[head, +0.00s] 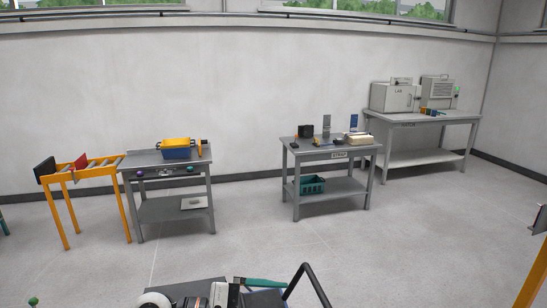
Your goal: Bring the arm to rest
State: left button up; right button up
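The task names only the arm. I cannot make out either of my grippers in the head view. At the bottom edge, a cropped cluster of dark, grey and white parts shows, with a green strip (262,283) and a curved black bar (314,284). I cannot tell whether these parts are mine.
An orange roller stand (62,222) with upright panels adjoins a grey table (135,158) bearing a yellow-and-blue bin (177,152). A middle table (310,156) holds small items above a green crate (311,185). A lab bench (465,117) stands far right. The central floor is clear.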

pick_arm(q)
jog(key=w+a+r+n+t, duration=0.2)
jog(key=a+r+n+t, duration=0.15)
jog(key=n+t, duration=0.65)
jog(key=w+a+r+n+t, duration=0.15)
jog(key=r+n+t, duration=0.35)
jog(key=n, duration=0.8)
jog(key=s+a+f+n+y, duration=0.1)
jog(key=a+f+n+y, duration=1.4)
jog(key=n, duration=0.8)
jog(key=s+f+n+g+y, duration=0.1)
jog(key=s+f+n+g, duration=0.6)
jog(key=s, duration=0.4)
jog(key=s+f+n+g, duration=0.55)
jog(key=s+f, duration=0.35)
jog(key=s, duration=0.2)
notch_tip(320, 180, down, 28)
jog(key=s+r+g, duration=0.1)
jog(key=s+g, duration=0.1)
jog(key=s+a+f, duration=0.3)
jog(key=s+f, duration=1.2)
jog(key=shift+s+f+g, duration=0.25)
jog(key=shift+s+g, duration=0.05)
jog(key=shift+g, duration=0.15)
jog(key=shift+m, duration=0.25)
